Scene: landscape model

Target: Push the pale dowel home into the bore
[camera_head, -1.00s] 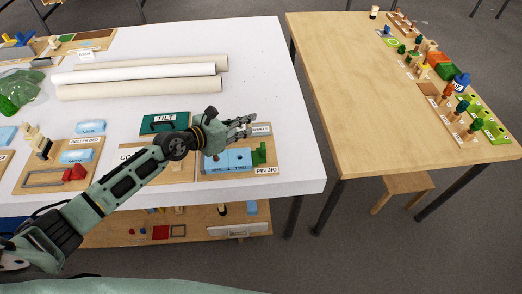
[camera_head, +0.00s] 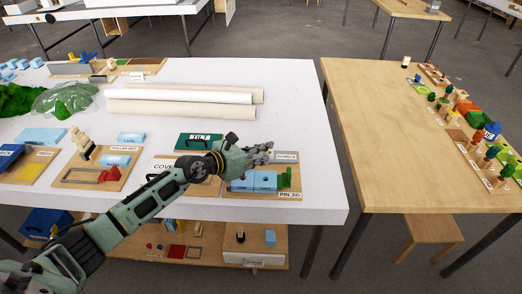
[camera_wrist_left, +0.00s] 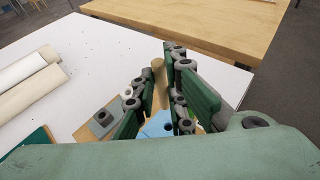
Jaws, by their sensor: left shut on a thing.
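My left gripper (camera_head: 262,153) is above the back of the pin jig board (camera_head: 262,195) near the white table's front right corner. In the left wrist view, its green-padded fingers (camera_wrist_left: 158,80) are shut on the pale dowel (camera_wrist_left: 158,70), a tan rod mostly hidden between them. The blue block (camera_head: 254,181) sits on the jig board, with a green stepped piece (camera_head: 285,178) at its right. In the left wrist view the blue block (camera_wrist_left: 156,127) lies below the fingers, with a dark hole in it. I cannot tell whether the dowel touches the bore. My right gripper is out of view.
A dark green tilt box (camera_head: 199,142) stands just behind my arm. Pale rolls (camera_head: 180,100) lie farther back. A grey block (camera_wrist_left: 104,118) with a hole is near the fingers. A wooden table (camera_head: 400,140) stands across a gap at the right.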

